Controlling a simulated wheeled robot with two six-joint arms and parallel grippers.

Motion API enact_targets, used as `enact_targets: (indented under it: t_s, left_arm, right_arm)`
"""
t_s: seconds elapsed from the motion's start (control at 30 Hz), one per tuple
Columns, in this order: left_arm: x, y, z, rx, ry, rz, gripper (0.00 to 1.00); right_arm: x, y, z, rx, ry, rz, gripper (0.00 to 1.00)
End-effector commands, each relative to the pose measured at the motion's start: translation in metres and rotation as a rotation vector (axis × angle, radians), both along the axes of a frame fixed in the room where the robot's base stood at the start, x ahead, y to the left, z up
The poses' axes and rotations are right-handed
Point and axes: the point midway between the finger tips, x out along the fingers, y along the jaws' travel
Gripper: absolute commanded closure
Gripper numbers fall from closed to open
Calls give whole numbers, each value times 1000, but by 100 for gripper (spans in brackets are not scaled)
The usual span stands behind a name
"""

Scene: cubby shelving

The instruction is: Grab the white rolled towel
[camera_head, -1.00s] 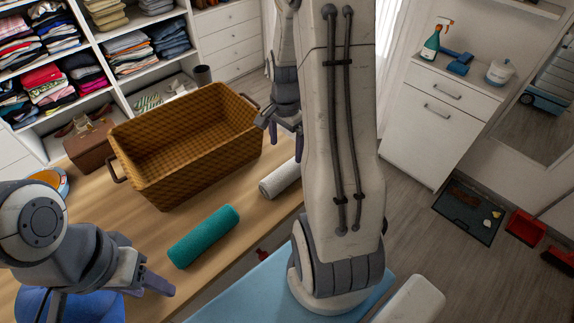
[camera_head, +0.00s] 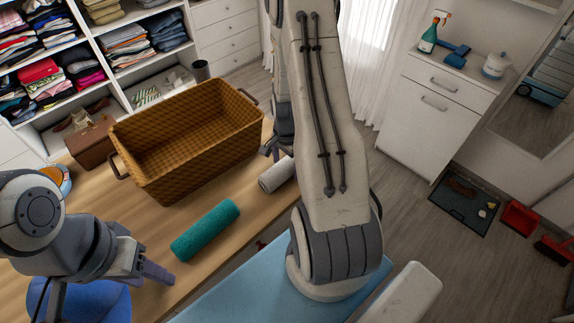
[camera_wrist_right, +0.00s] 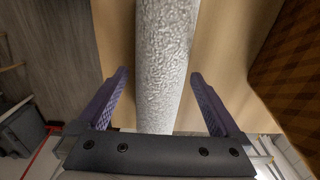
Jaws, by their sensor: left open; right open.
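The white rolled towel (camera_head: 277,175) lies on the wooden table, right of the wicker basket, its right end hidden behind my right arm in the head view. In the right wrist view the towel (camera_wrist_right: 165,60) runs up the middle, between the two open purple fingers of my right gripper (camera_wrist_right: 163,98), with a gap on each side. In the head view my right gripper (camera_head: 274,150) shows only partly, at the towel's far end. My left gripper (camera_head: 150,271) is open and empty over the table's front left, apart from the towels.
A teal rolled towel (camera_head: 206,230) lies on the table in front of the brown wicker basket (camera_head: 150,178). The basket also shows at the right of the right wrist view (camera_wrist_right: 295,75). A blue round object (camera_head: 90,302) is under my left arm.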

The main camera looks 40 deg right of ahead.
Motion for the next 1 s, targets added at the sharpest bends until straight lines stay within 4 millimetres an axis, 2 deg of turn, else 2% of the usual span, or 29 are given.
enact_targets:
  t_s: [0.2,0.27,0.3,0.43,0.47,0.77,1.0]
  left_arm:
    - [0,0,0,0,0,0,50]
    - [0,0,0,0,0,0,50]
    - [0,0,0,0,0,0,50]
    - [0,0,0,0,0,0,50]
    - [0,0,0,0,0,0,50]
    - [0,0,-1,0,0,0,50]
    - [0,0,-9,0,0,0,50]
  right_arm:
    - [0,0,-1,0,-1,0,0]
    - [0,0,-1,0,-1,0,23]
    - [0,0,-1,0,0,0,38]
    - [0,0,0,0,0,0,88]
    - [0,0,0,0,-1,0,90]
    - [1,0,2,-1,-1,0,90]
    - [1,-1,24,-4,-6,0,91]
